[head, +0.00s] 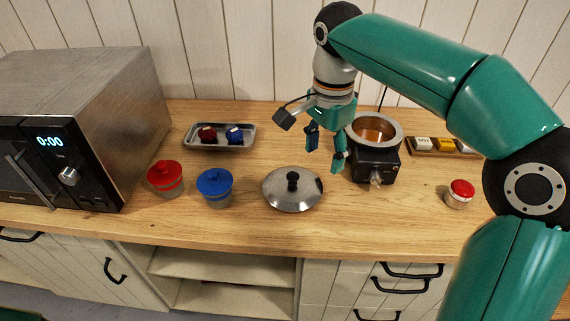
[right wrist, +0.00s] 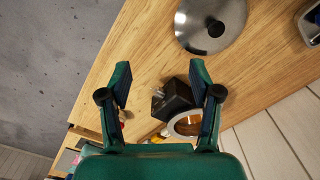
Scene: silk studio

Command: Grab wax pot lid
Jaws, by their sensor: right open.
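The wax pot lid (head: 292,190) is a round silver metal lid with a black knob. It lies knob up on the wooden counter, left of the wax pot (head: 375,150), a black heater with an open metal bowl of amber wax. My right gripper (head: 325,166) is open and empty, above the counter, to the right of and behind the lid. In the right wrist view, the lid (right wrist: 212,20) shows at the top, beyond the fingertips of my right gripper (right wrist: 160,78). The wax pot (right wrist: 178,98) shows between the fingers, apart from them. My left gripper is out of view.
A red-lidded pot (head: 165,180) and a blue-lidded pot (head: 215,188) stand left of the lid. Behind are a metal tray (head: 220,146) and a microwave (head: 80,120). A red-capped jar (head: 460,193) and a wooden rack (head: 440,150) are at right. The counter around the lid is clear.

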